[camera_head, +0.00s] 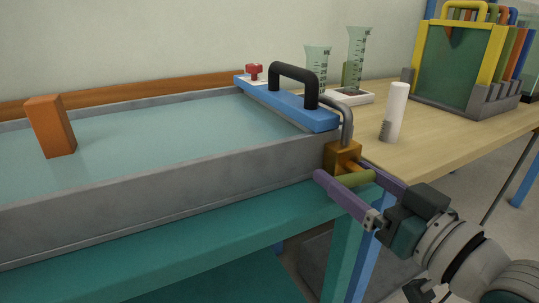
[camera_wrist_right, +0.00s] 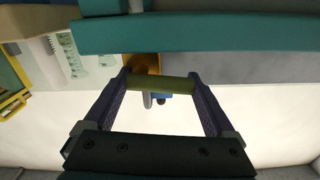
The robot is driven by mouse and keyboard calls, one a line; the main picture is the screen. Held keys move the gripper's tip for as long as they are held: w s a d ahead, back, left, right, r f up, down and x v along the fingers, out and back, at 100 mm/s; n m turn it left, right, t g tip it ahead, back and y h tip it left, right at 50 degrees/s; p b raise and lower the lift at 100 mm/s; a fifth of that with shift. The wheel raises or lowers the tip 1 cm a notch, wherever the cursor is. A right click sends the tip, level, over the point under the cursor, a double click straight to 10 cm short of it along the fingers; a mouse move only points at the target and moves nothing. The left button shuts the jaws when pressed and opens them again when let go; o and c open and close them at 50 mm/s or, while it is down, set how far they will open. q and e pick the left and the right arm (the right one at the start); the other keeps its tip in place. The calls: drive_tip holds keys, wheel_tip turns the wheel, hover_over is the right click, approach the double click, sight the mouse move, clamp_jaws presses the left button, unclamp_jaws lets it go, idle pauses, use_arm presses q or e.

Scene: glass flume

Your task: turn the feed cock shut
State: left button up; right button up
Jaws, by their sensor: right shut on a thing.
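The feed cock is a brass-orange block (camera_head: 342,157) at the near right corner of the flume, with a grey bent pipe (camera_head: 347,122) rising from it. Its olive-green handle (camera_head: 357,179) sticks out beside the block, roughly level. My right gripper (camera_head: 344,176) has its purple fingers shut on this handle. In the right wrist view the olive handle (camera_wrist_right: 160,85) spans between the two fingers, with the brass body (camera_wrist_right: 147,62) partly hidden behind it. My left gripper is not in view.
The water-filled flume (camera_head: 150,190) holds an orange block (camera_head: 50,126). A blue bar with a black handle (camera_head: 290,103) lies across its end. A white cylinder (camera_head: 394,112), measuring glasses (camera_head: 357,58) and a yellow-framed rack (camera_head: 458,62) stand on the wooden table (camera_head: 437,140).

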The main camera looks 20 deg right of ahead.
drive_tip(key=shift+c, duration=0.4)
drive_tip(key=shift+n+p, duration=0.3)
drive_tip(key=shift+n, duration=0.4)
drive_tip(key=shift+f, duration=0.15)
drive_tip(key=o, duration=1.1)
drive_tip(key=shift+c, duration=0.2)
drive_tip(key=s+p, duration=0.1)
drive_tip(key=s, duration=0.9)
drive_tip(key=shift+d, duration=0.4)
drive_tip(key=shift+p, duration=0.35)
